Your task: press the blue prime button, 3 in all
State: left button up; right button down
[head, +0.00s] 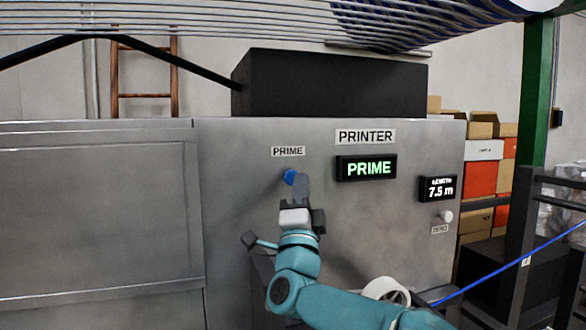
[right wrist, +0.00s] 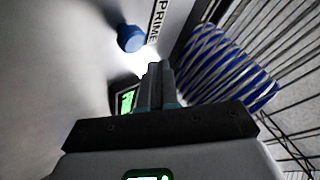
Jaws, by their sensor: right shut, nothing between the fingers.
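The blue prime button (head: 290,176) sticks out of the grey printer panel (head: 235,220) under a "PRIME" label. It also shows in the right wrist view (right wrist: 131,39), above and left of my fingertips. My right gripper (head: 301,180) is shut and empty, its fingers pointing up at the panel just right of the button and overlapping its edge in the head view. In the right wrist view the fingertips (right wrist: 160,68) appear apart from the button. The display (head: 369,168) reads "PRIME" in green. My left gripper is not in view.
A length display (head: 438,189) reads 7.5 m, with a pale zero knob (head: 446,216) below it. A blue cable (head: 490,281) runs at the lower right. A white ring (head: 386,290) lies near my right arm.

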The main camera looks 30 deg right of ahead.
aim_at(291, 177)
jog(key=shift+w+d+f, duration=0.1)
jog(key=shift+w+d, duration=0.05)
jog(key=shift+w, duration=0.5)
jog(key=shift+w, duration=0.1)
jog(key=shift+w, duration=0.1)
dwell(1.5)
jog(key=shift+w+d, duration=0.1)
jog(key=shift+w, duration=0.2)
jog(key=shift+s, duration=0.1)
